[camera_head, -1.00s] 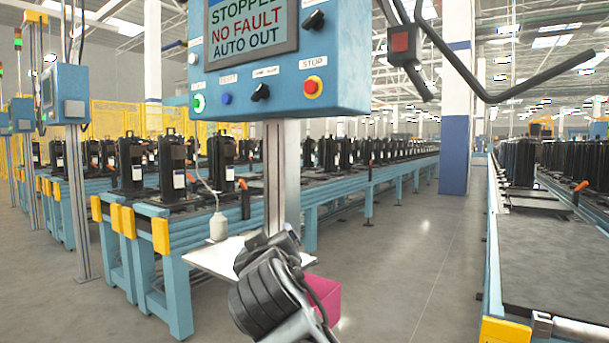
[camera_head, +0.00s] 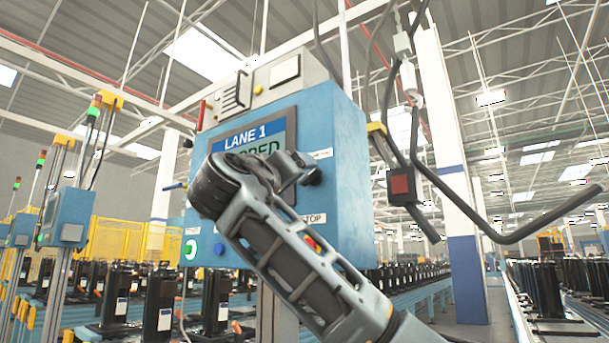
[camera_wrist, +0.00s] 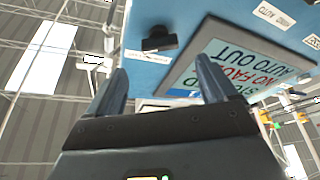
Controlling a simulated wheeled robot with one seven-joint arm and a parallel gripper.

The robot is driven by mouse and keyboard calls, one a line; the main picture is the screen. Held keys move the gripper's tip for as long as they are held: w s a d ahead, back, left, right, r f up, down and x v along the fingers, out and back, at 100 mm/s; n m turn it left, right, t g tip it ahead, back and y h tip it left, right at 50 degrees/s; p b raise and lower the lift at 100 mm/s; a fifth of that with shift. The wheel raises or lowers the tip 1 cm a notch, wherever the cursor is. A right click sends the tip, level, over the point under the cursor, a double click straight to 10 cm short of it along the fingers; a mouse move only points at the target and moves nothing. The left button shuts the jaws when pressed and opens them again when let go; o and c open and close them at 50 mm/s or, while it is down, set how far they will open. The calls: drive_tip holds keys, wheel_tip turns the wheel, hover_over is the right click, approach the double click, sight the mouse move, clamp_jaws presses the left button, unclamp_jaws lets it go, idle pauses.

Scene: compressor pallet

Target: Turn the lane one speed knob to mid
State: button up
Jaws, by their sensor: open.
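The lane one panel (camera_head: 345,150) is a blue box with a screen (camera_head: 258,138) headed LANE 1, partly covered by my arm. A black knob (camera_head: 313,177) sits on its front, right of the screen, under a small white label. I take it for the speed knob; its label is too small to read and its setting cannot be told. It also shows in the wrist view (camera_wrist: 160,39), where the panel is upside down. My gripper (camera_wrist: 162,67) is open and empty. The knob lies ahead of the gap between the fingers, apart from both.
A red button box (camera_head: 401,186) hangs on bent dark bars right of the panel. A green button (camera_head: 189,249) and a blue button (camera_head: 220,249) sit low on the panel; my arm partly hides the stop button (camera_head: 310,242). Conveyor lanes with black compressors run behind.

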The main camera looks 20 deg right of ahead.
sight(307, 175)
drive_tip(key=p+x, duration=0.1)
drive_tip(key=x, duration=0.6)
drive_tip(key=shift+w+d, duration=0.1)
drive_tip(key=shift+c, duration=0.4)
drive_tip(key=c, duration=1)
